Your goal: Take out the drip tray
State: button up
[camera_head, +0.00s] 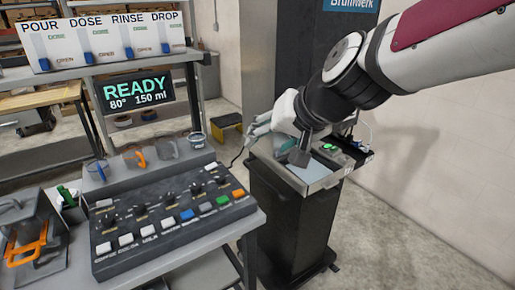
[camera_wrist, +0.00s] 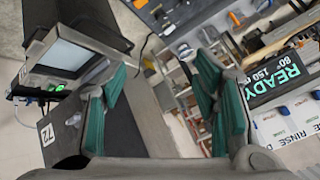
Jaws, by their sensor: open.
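My gripper (camera_head: 257,128) is open and empty, beside the upper left of a black cabinet. Its two teal-padded fingers stand wide apart in the wrist view (camera_wrist: 162,68), with nothing between them. A shallow grey tray-like unit (camera_head: 318,184) with a pale flat surface sits on the cabinet, partly hidden by my arm; it also shows in the wrist view (camera_wrist: 62,75). A grey housing (camera_head: 55,262) with an orange handle (camera_head: 27,243) stands at the lower left, cut by the picture edge. I cannot tell which part is the drip tray.
A control panel (camera_head: 172,222) with knobs and coloured buttons lies on the left bench, several cups behind it. The black cabinet (camera_head: 290,228) stands right of the bench. A READY display (camera_head: 138,92) and dispenser shelf (camera_head: 105,45) are behind. The floor at right is clear.

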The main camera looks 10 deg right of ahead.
jog(key=w+d+f+m+t+h+b, duration=0.1)
jog(key=w+f, duration=0.1)
jog(key=w, duration=0.3)
jog(key=w+d+f+m, duration=0.1)
jog(key=w+f+m, duration=0.1)
jog(key=w+f, duration=0.15)
jog(key=m+g+h+b, duration=0.5)
jog(key=m+h, duration=0.3)
jog(key=h, duration=0.7)
send_near(330, 182)
jog(key=x, duration=0.3)
jog(key=r+x, duration=0.1)
jog(key=x, duration=0.5)
jog(key=shift+w+d, duration=0.3)
jog(key=shift+d, duration=0.2)
grip_shut()
jog(key=shift+r, duration=0.1)
